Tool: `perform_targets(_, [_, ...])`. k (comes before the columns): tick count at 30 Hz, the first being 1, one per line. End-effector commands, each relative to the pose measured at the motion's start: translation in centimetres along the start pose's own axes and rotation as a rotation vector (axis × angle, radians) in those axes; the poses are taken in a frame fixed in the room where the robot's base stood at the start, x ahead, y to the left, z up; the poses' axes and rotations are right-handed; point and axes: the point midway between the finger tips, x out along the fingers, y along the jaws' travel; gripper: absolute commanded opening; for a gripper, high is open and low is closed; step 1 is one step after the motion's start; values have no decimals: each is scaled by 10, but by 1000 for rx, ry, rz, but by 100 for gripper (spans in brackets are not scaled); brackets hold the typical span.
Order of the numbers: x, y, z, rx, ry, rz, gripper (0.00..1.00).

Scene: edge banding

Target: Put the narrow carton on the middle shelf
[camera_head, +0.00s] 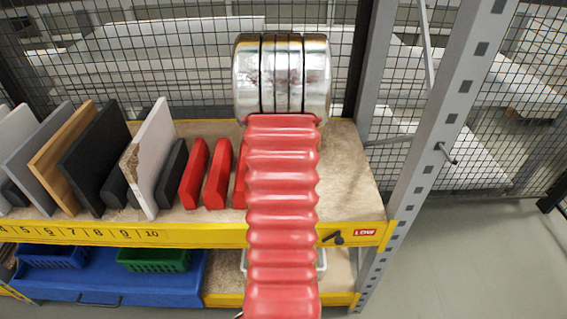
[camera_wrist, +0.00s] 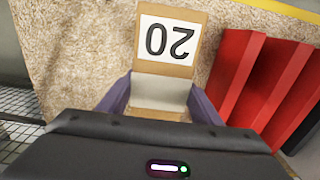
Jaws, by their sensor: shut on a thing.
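The narrow carton (camera_wrist: 187,69), brown with a white label reading 20, shows in the wrist view. My gripper (camera_wrist: 160,98) is shut on it, one purple finger on each side. Behind the carton is the speckled tan board of a shelf; I cannot tell whether the carton touches it. In the head view my red-sleeved arm hides the gripper and the carton. The tan shelf board (camera_head: 350,170) there has a yellow front edge (camera_head: 200,236) with numbers. A lower shelf (camera_head: 235,300) is partly visible beneath it.
Red dividers (camera_head: 194,175) stand just left of my arm and beside the carton in the wrist view (camera_wrist: 262,80). Upright panels (camera_head: 97,160) fill the left. A grey post (camera_head: 425,130) bounds the right. Bare board lies right of my arm. A green basket (camera_head: 153,260) sits below.

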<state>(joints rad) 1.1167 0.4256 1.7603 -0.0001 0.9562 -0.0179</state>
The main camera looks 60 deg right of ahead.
Motion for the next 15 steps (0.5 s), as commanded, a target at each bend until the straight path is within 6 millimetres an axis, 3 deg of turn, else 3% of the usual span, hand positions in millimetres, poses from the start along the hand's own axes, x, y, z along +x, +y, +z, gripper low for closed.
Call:
perform_targets(8, [1,0,0,0,1,0,24])
perform_targets(9, [2,0,0,0,0,0,59])
perform_targets(15, [2,0,0,0,0,0,73])
